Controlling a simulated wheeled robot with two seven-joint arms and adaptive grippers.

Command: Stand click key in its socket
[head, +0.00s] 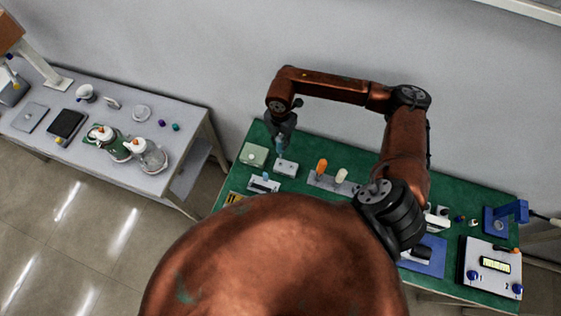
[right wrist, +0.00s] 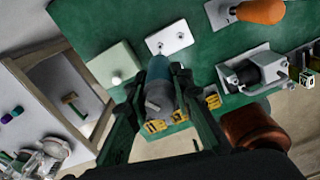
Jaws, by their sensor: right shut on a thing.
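My right gripper (head: 281,136) is shut on the click key (head: 280,146), a teal piece that hangs from its fingers over the green table. In the right wrist view the right gripper (right wrist: 160,92) has its two fingers on either side of the key (right wrist: 159,71), a teal cylinder with a grey end. A pale plate with small dark holes (right wrist: 168,39), perhaps the socket, lies just beyond the key and apart from it in that picture. It seems to be the white block (head: 286,168) in the head view. My left gripper is not in view.
A pale green block with a knob (right wrist: 115,66) is left of the key. An orange handle (head: 321,166) stands on a grey plate to the right. A dark cylindrical unit on a bracket (right wrist: 252,73) is near the right finger. My large arm link hides the table's front.

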